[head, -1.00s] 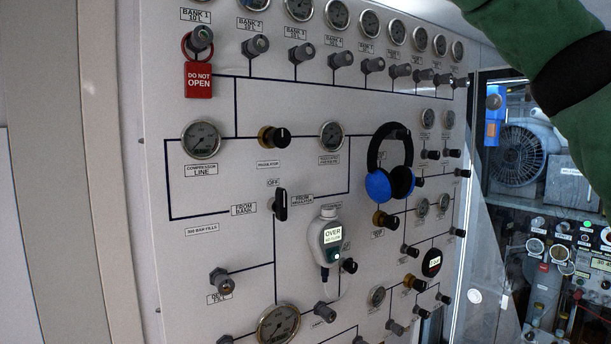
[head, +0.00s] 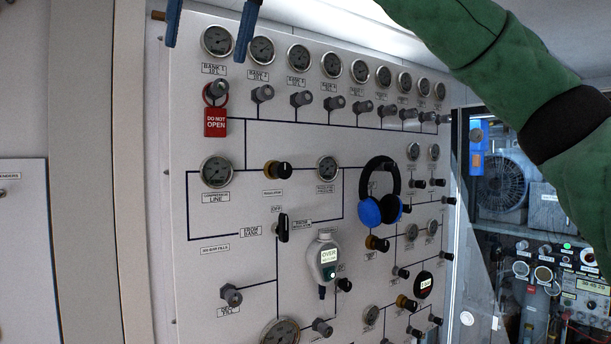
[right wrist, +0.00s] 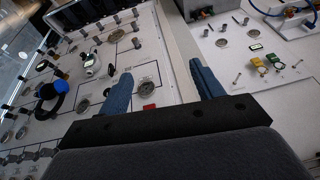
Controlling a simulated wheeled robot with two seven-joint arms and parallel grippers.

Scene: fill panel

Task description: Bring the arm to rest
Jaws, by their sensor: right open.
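My right arm, in a green sleeve, crosses the top right of the head view. The blue fingers of my right gripper (head: 205,50) hang in at the top left, spread apart, near the gauges at the panel's upper left corner. In the right wrist view the right gripper (right wrist: 160,70) is open with nothing between its fingers. The light grey fill panel (head: 300,220) lies beyond them. My left gripper is not in view.
A red DO NOT OPEN tag (head: 215,122) hangs on the Bank 1 valve. Blue and black headphones (head: 380,208) and a grey handheld meter (head: 324,260) hang on the panel among knobs and gauges. A compressor (head: 505,185) stands behind at the right.

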